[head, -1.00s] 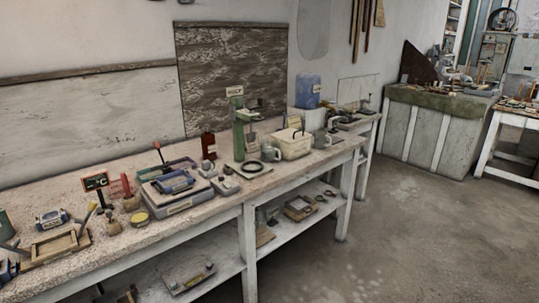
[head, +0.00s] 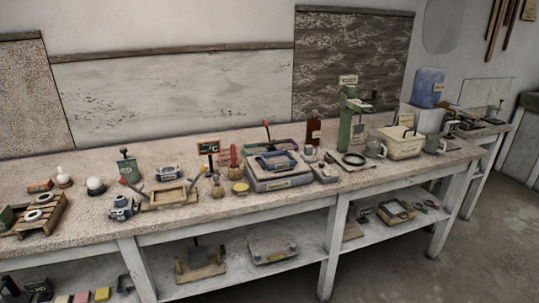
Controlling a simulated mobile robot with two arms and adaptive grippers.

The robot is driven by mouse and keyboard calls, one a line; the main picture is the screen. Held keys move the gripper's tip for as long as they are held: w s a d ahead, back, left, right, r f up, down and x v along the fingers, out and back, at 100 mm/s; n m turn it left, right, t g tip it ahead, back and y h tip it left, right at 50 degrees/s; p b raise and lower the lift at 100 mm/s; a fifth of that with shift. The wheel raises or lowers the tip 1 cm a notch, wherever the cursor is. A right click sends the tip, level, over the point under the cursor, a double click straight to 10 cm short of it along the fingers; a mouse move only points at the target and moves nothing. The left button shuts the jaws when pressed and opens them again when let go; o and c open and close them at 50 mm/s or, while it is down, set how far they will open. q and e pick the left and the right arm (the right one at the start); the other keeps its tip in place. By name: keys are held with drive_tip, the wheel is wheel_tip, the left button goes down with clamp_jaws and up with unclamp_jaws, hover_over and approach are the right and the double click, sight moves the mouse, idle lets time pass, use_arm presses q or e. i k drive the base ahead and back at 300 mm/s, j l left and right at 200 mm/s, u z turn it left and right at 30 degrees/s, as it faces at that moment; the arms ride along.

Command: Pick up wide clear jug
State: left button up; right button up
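Two small greyish, see-through-looking vessels with handles stand on the long workbench. One jug-like vessel (head: 375,150) is right of the green stand, and another (head: 434,143) is just right of a cream box. They are too small to tell which is the wide clear jug. Neither of my grippers is in the head view.
The workbench (head: 90,232) runs along the wall, crowded with tools. A cream box (head: 401,146), a green stand (head: 346,130) and a dark ring (head: 353,159) are near the vessels. A blue container (head: 428,88) stands behind. Open floor (head: 400,270) lies at the lower right.

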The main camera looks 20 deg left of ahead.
sight(374, 145)
drive_tip(key=i+l+u, duration=0.45)
drive_tip(key=i+l, duration=0.15)
drive_tip(key=l, duration=0.15)
drive_tip(key=i+l+u, duration=0.2)
drive_tip(key=l, duration=0.3)
drive_tip(key=i+j, duration=0.05)
